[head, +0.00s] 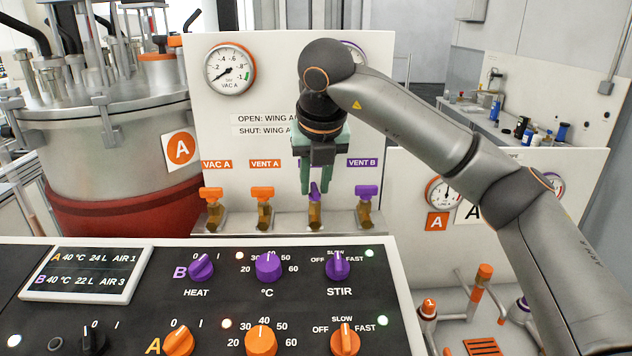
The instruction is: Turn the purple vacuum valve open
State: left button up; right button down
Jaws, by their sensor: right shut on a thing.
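The purple vacuum valve (315,192) is the third from the left in a row on a ledge, on a brass body. Its purple wing looks narrow and set differently from the broad crosswise wings of the others. My right gripper (318,180) points down from above with its green fingers on either side of this wing, shut on it. The gripper hides the valve's label and part of the wing. My left gripper is not in view.
Orange VAC A (211,193) and VENT A (262,193) valves stand left; the purple VENT B valve (367,191) stands close right. A control panel (220,290) with knobs fills the front. A steel vessel (95,140) stands left. The VAC A gauge (230,69) is above.

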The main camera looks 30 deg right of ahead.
jog(key=shift+m, duration=0.6)
jog(key=shift+h, duration=0.3)
jog(key=c, duration=0.9)
grip_release()
jog(key=p+v, duration=0.1)
jog(key=v, duration=1.1)
jog(key=shift+r, duration=0.3)
jog(key=shift+w+a, duration=0.1)
